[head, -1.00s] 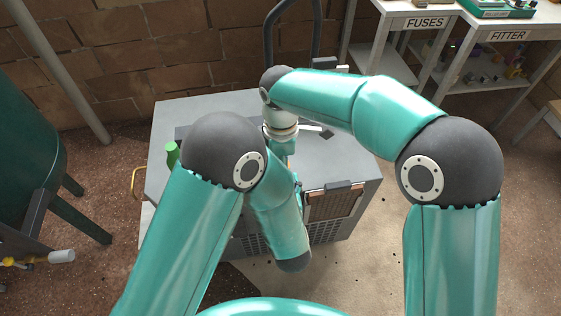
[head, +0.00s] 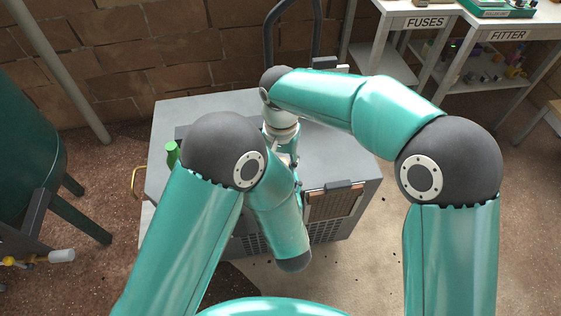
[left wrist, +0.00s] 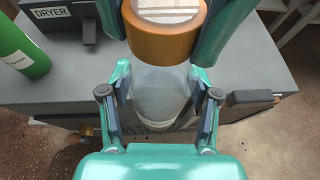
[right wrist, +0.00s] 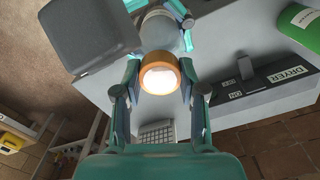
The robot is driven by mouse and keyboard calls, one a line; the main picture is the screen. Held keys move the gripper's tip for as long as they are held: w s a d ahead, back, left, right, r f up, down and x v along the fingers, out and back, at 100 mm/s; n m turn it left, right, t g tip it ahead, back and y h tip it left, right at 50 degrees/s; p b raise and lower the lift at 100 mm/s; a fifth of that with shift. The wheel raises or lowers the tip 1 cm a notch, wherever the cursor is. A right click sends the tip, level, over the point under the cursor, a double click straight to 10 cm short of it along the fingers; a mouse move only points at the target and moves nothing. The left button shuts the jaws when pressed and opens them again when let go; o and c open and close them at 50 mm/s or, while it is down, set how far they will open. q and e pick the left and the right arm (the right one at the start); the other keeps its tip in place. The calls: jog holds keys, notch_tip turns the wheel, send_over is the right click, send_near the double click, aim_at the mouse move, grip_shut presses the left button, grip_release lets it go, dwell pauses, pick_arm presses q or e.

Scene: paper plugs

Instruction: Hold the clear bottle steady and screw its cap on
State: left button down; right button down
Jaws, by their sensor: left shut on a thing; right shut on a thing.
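The clear bottle (left wrist: 160,95) stands upright between the fingers of my left gripper (left wrist: 158,88), which is shut on it. The orange-brown cap (left wrist: 165,38), with a pale top, is at the bottle's mouth. My right gripper (right wrist: 160,78) is shut on the cap, which also shows in the right wrist view (right wrist: 159,73) with the bottle (right wrist: 160,32) beyond it. I cannot tell whether the threads are engaged.
The work is over a grey cabinet (head: 335,145) with a DRYER panel (left wrist: 58,18). A green bottle (left wrist: 20,48) stands on it at the left. A framed filter (head: 335,203) is at its front. Shelves (head: 440,60) stand at the back right.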

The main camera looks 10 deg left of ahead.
jog(key=c, duration=0.6)
grip_release()
notch_tip(320, 180, up, 12)
jog(key=shift+f, duration=0.1)
